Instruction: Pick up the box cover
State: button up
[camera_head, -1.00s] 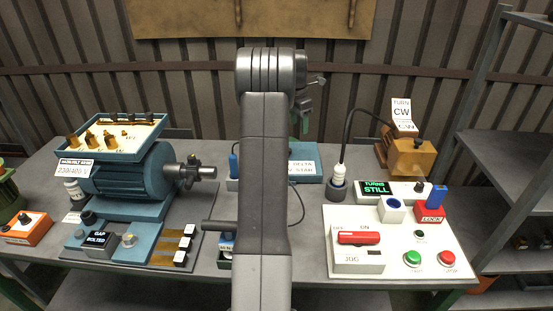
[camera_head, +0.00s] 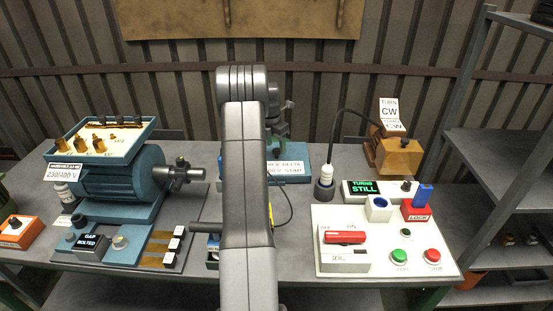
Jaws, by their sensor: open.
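A flat teal piece (camera_head: 297,154) with a white label reading partly "DELTA" and "STAR" lies at the back middle of the bench. It may be the box cover, but my arm hides its left part. The blue motor (camera_head: 122,183) at left has an open terminal box (camera_head: 103,137) on top, with brass terminals showing. My gripper (camera_head: 279,134) is behind my arm, pointing down close above the teal piece. It is open. Its fingertips are small and partly hidden, and I cannot tell whether they touch the piece.
At right are a white control panel (camera_head: 332,215) with a red switch, a black cable to a socket (camera_head: 325,186), and a wooden block (camera_head: 398,155) with a "CW" sign. A dark base with brass strips (camera_head: 165,247) lies in front of the motor. A shelf rack (camera_head: 500,143) stands at far right.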

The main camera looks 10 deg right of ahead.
aim_at(277, 150)
jog(key=shift+w+d+f+p, duration=0.1)
jog(key=shift+d+f+p, duration=0.1)
jog(key=shift+f, duration=0.75)
jog(key=shift+w+d+f+p, duration=0.1)
jog(key=shift+f+p, duration=0.05)
jog(key=shift+f, duration=0.8)
jog(key=c, duration=1)
grip_shut()
jog(key=shift+r, duration=0.2)
